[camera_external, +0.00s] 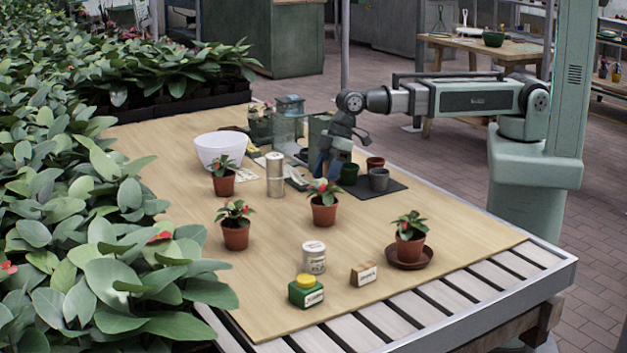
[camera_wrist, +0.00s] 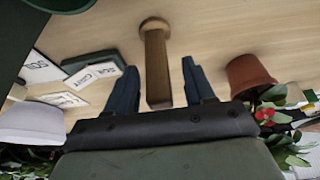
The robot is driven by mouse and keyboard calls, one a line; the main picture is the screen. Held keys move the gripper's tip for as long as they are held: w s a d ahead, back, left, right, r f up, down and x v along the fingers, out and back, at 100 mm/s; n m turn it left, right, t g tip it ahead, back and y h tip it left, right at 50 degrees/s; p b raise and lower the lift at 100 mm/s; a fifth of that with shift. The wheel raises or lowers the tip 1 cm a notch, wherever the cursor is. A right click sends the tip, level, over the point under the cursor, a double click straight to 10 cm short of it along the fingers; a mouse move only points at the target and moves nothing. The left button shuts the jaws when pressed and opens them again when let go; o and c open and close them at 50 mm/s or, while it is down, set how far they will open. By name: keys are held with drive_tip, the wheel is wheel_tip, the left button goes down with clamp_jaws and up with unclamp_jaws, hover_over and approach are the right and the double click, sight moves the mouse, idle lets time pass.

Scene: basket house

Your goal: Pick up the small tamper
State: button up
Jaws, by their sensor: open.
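The small tamper (camera_wrist: 157,65) is a wooden piece with a round knob at one end and a squared shaft. In the wrist view it lies between the two dark blue fingers of my gripper (camera_wrist: 159,64), with a gap on each side. My gripper is open and holds nothing. In the external view my gripper (camera_external: 328,168) points down over the far middle of the table. I cannot make out the tamper there; the gripper or the potted plant in front may hide it.
A potted plant (camera_external: 323,212) stands just in front of my gripper; a terracotta pot shows close on the right in the wrist view (camera_wrist: 246,76). A metal canister (camera_external: 275,175) and white bowl (camera_external: 221,149) stand left. Small pots (camera_external: 379,179) stand right.

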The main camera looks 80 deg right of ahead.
drive_tip(key=shift+f, duration=0.1)
clamp_jaws()
idle(0.4)
